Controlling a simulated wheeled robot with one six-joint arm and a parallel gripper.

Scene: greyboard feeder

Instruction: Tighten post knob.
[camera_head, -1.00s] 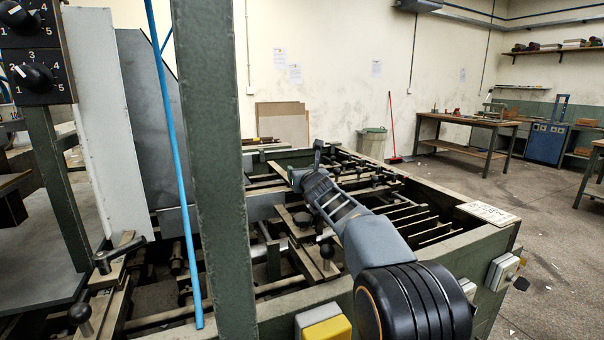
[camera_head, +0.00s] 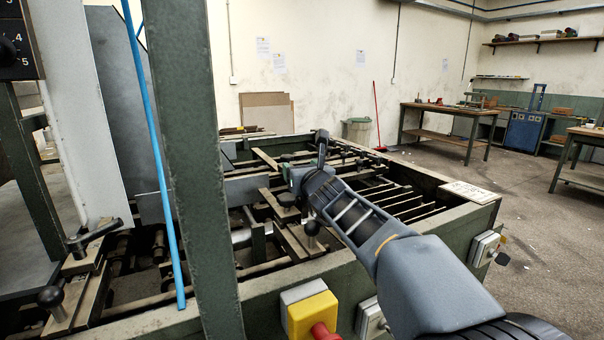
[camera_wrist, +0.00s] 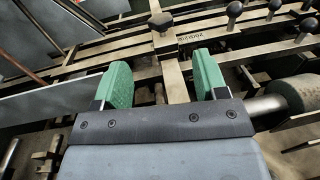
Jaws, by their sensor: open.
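Several black knobs stand on the machine's slotted bars, and I cannot tell for sure which is the post knob. A black lobed knob (camera_wrist: 160,20) on a metal bar lies ahead of my gripper in the wrist view, in line with the gap between the fingers. My gripper (camera_wrist: 168,84) is open with two green finger pads wide apart, and nothing is between them but the bars further below. In the head view my gripper (camera_head: 298,178) is small and partly hidden by my arm, above the machine bed.
Ball knobs (camera_wrist: 235,10) stand to the right of the lobed knob. A round metal roller (camera_wrist: 292,95) is close to the right finger. In the head view, a green post (camera_head: 190,150) and blue rod (camera_head: 155,150) rise on the left. A yellow box (camera_head: 310,312) sits on the front frame.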

